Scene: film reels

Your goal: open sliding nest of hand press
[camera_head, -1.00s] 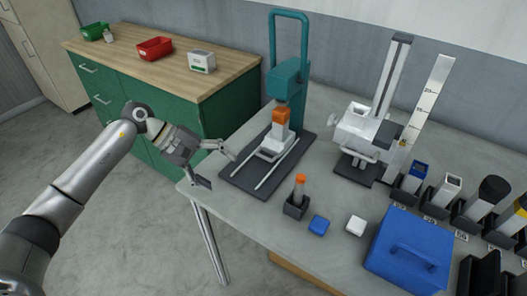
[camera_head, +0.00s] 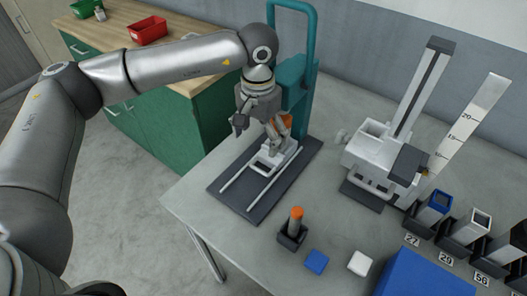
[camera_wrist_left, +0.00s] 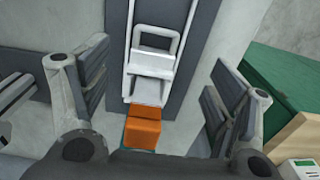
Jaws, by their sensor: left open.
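The teal hand press (camera_head: 309,60) stands on a dark base plate (camera_head: 228,190) with two pale rails. Its white sliding nest (camera_head: 270,157), with a loop handle at the front, sits at the press end of the rails; it also shows in the left wrist view (camera_wrist_left: 150,66). My left gripper (camera_head: 260,130) is open above the nest, pointing down, and hides part of the press. In the left wrist view its fingers (camera_wrist_left: 155,92) spread either side of the nest and an orange block (camera_wrist_left: 145,130), with nothing between them touching. My right gripper is not in view.
An orange-topped tool in a dark holder (camera_head: 293,232), a blue block (camera_head: 317,262) and a white block (camera_head: 360,262) lie in front. A white measuring stand (camera_head: 378,150) is at right, a blue case (camera_head: 425,278) at lower right. The green cabinet (camera_head: 150,130) is behind left.

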